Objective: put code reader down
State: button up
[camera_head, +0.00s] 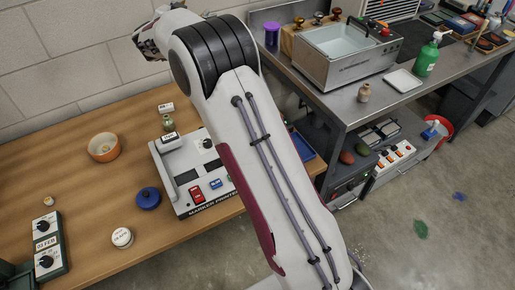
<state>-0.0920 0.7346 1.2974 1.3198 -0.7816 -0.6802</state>
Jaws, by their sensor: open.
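I cannot make out a code reader in this view; my arm covers part of the scene. The far end of my arm reaches the top left, where my gripper (149,40) shows small and partly hidden against the block wall, beyond the wooden table (100,190). Its jaws are open. Its fingertips are not clear, and I see nothing held in it.
The table carries a white marker printer (184,190), an orange bowl (104,147), a blue round item (148,198), a white round tub (122,238) and a two-dial box (47,243). A steel bench (350,105) with a water bath (345,55) and a green spray bottle (427,57) stands right.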

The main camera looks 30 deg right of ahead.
jog(key=s+a+r+n+t+y, duration=0.2)
jog(key=s+a+r+n+y, duration=0.65)
jog(key=s+a+r, duration=0.4)
jog(key=s+a+f+n+g+y, duration=0.2)
jog(key=s+f, duration=0.1)
jog(key=s, duration=1)
jog(key=s+a+f+n+g+y, duration=0.1)
jog(key=s+f+g+y, duration=0.2)
jog(key=s, duration=1)
jog(key=s+d+f+g+h, duration=0.1)
jog(key=s+d+f+g, duration=0.1)
jog(key=s+f, duration=0.4)
jog(key=s+d+f+g+h, duration=0.2)
jog(key=s+f, duration=0.3)
jog(key=s, duration=0.9)
jog(key=shift+s+d+f+n, duration=0.3)
jog(key=shift+d+f+n, duration=0.05)
jog(key=shift+d, duration=0.05)
